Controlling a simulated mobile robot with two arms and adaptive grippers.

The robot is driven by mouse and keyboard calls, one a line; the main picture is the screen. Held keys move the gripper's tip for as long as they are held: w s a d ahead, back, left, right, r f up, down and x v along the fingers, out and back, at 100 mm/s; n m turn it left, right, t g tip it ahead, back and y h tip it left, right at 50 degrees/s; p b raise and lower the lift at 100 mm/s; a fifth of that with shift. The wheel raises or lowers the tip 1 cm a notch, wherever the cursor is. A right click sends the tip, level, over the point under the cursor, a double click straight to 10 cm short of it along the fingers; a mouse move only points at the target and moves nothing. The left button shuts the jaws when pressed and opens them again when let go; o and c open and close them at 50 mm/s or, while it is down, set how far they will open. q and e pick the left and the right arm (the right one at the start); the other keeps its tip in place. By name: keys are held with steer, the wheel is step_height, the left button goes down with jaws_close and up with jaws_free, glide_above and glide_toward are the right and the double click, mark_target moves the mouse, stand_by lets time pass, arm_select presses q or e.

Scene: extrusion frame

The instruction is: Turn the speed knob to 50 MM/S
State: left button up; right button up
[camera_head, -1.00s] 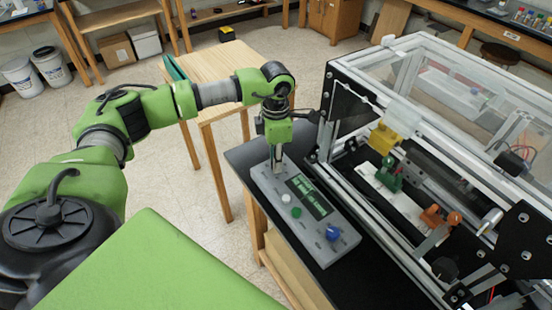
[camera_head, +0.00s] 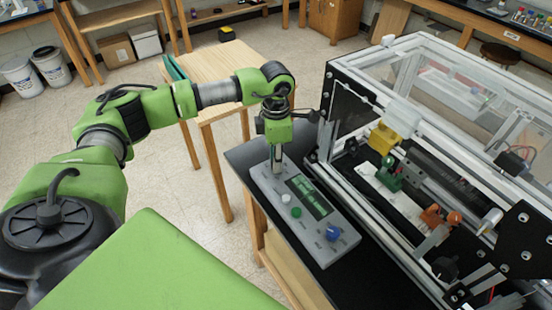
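A grey control box (camera_head: 322,250) lies on the black bench top in front of the framed machine. It carries a green display (camera_head: 309,196), a blue knob (camera_head: 333,232) at the near end, a green button (camera_head: 296,212) and a pale button (camera_head: 285,198). The labels and display text are too small to read. My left gripper (camera_head: 277,168) points down at the far end of the box, around or right over a part there that it hides. Its fingertips look close together, but whether they hold anything does not show. My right gripper is not in view.
The extrusion machine (camera_head: 402,112), with a metal frame and clear cover, stands right beside the box. Inside it are yellow, green and orange parts. A wooden table (camera_head: 222,62) stands behind my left arm. The black bench top (camera_head: 375,285) is bare near the box's front.

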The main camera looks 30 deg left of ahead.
arm_select(q)
steer(key=o, duration=0.4)
step_height(320, 180, up, 12)
stand_by(0.5)
